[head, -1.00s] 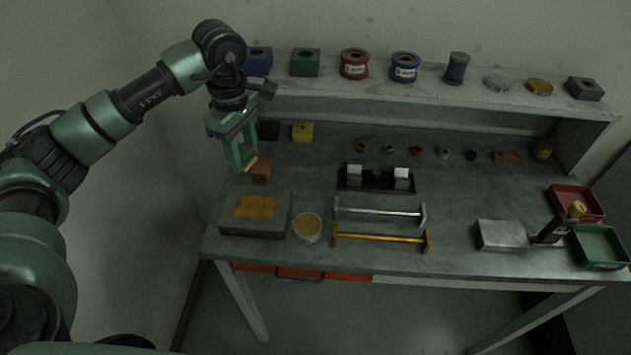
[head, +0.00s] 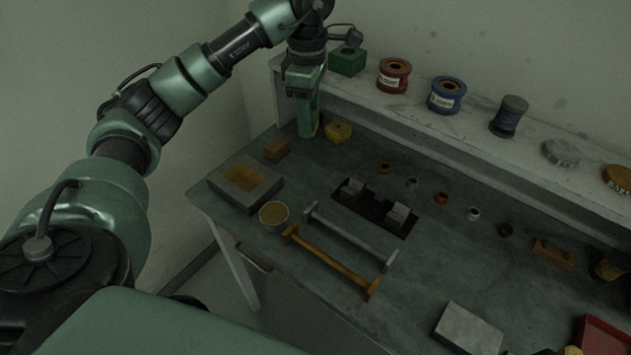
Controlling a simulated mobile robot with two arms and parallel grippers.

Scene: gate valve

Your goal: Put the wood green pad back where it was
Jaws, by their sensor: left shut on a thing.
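My left gripper (head: 307,130) points down at the back left of the bench, just left of the yellow block (head: 338,132) and behind the brown wooden block (head: 277,149). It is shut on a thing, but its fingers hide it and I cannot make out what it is. I cannot pick out the wood green pad for certain. A green block (head: 347,60) stands on the shelf behind the gripper. My right gripper is out of view.
A grey slab with a tan patch (head: 243,178) and a round tan-topped cup (head: 274,214) are at the front left. A black fixture (head: 374,212), a silver bar (head: 350,238) and an orange bar (head: 331,262) lie mid-bench. Spools (head: 394,75) line the shelf.

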